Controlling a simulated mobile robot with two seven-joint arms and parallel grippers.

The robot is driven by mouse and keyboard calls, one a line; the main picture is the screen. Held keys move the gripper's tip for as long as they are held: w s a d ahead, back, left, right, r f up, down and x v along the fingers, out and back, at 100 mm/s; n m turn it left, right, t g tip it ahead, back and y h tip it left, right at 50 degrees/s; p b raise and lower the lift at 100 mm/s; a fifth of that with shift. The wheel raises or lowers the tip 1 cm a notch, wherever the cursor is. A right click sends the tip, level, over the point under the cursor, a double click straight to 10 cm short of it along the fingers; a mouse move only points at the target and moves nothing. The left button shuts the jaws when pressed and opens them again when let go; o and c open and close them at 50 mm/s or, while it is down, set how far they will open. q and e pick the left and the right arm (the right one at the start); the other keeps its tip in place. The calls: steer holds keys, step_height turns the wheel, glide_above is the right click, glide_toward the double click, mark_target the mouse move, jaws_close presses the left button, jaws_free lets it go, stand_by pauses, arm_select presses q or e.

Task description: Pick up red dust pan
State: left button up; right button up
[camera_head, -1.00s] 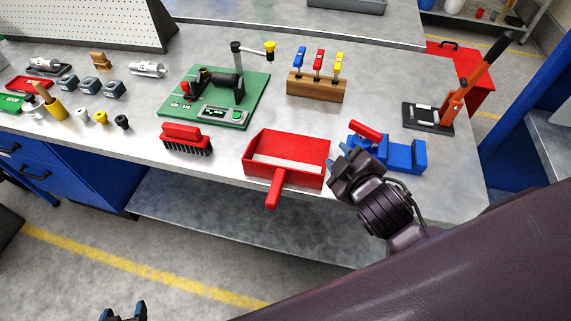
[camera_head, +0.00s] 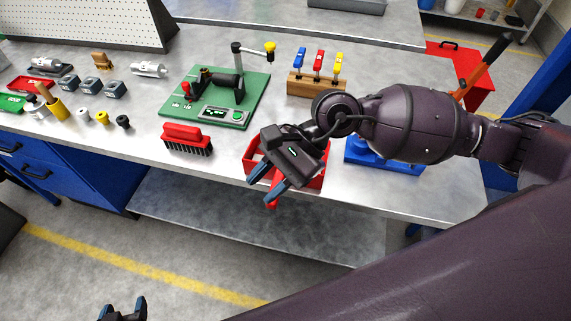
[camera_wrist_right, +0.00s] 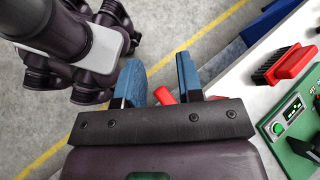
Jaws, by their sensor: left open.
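The red dust pan (camera_head: 251,155) lies at the front edge of the grey workbench, its handle pointing out over the edge. My right gripper (camera_head: 264,189) is over the pan in the head view and covers much of it. Its two fingers are apart and point down toward the handle. In the right wrist view, the red handle (camera_wrist_right: 163,96) shows between the open fingers, partly hidden by the gripper's body; I cannot tell whether they touch it. My left gripper (camera_head: 123,313) is open and empty at the bottom of the head view, away from the bench.
A red brush (camera_head: 184,135) lies left of the pan, with a green fixture board (camera_head: 230,115) behind it. A wooden block with coloured handles (camera_head: 316,86) stands further back. A blue object (camera_head: 365,155) sits right of the pan, partly behind my right arm.

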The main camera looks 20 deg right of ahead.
steer(key=w+d+f+n+h, duration=0.1)
steer(key=w+d+f+h, duration=0.1)
steer(key=d, duration=0.3)
steer(key=w+d+f+n+t+h, duration=0.1)
steer(key=w+d+f+n+h, duration=0.1)
steer(key=d+h, duration=0.3)
steer(key=w+d+f+n+t+h, duration=0.1)
steer(key=w+d+f+h, duration=0.1)
steer(key=d, duration=0.3)
steer(key=shift+w+d+f+n+h, duration=0.15)
steer(key=shift+w+n+h, duration=0.2)
steer(key=shift+h, duration=0.35)
steer(key=shift+f, duration=3.1)
jaws_close()
